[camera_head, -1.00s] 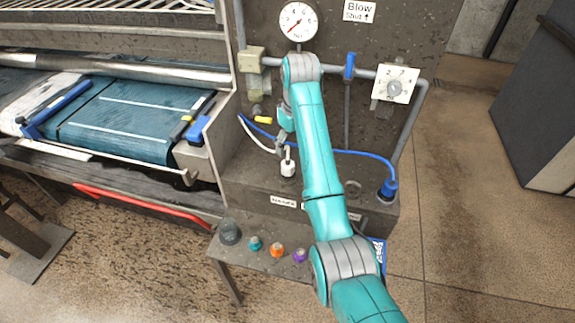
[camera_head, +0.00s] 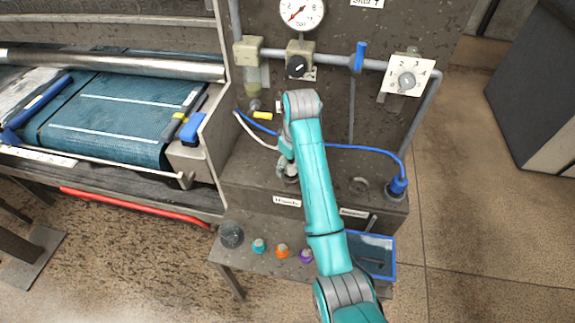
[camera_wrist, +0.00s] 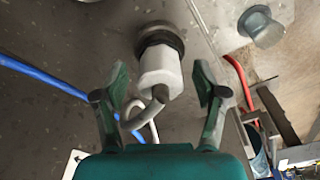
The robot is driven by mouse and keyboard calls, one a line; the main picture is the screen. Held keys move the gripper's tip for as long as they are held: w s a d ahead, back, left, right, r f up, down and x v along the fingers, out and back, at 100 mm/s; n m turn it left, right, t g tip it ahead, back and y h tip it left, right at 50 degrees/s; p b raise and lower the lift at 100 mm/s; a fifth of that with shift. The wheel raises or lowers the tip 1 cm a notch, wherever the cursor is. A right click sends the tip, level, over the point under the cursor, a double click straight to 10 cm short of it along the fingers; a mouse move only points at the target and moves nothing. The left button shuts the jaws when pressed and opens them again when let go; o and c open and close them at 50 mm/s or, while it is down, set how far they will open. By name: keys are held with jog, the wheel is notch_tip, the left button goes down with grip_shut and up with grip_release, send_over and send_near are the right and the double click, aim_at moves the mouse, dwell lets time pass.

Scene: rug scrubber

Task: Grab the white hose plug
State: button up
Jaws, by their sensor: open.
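The white hose plug (camera_wrist: 160,72) sits in a dark round socket (camera_wrist: 161,38) in the wrist view, with its pale hose (camera_wrist: 151,104) bending away from it. My gripper (camera_wrist: 160,78) is open, with one finger on each side of the plug. I see gaps between both fingers and the plug. In the camera_head view my gripper (camera_head: 288,172) is down at the panel's ledge and mostly hides the plug. The white hose (camera_head: 254,135) leads toward it from the left.
A blue hose (camera_head: 360,149) runs behind my arm to a blue plug (camera_head: 397,187) at the right. An empty socket ring (camera_head: 359,187) lies between. Below, a small shelf holds a dark round piece (camera_head: 231,235), coloured knobs and a blue tray (camera_head: 372,256).

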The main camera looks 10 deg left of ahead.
jog(key=shift+f, duration=0.3)
grip_shut()
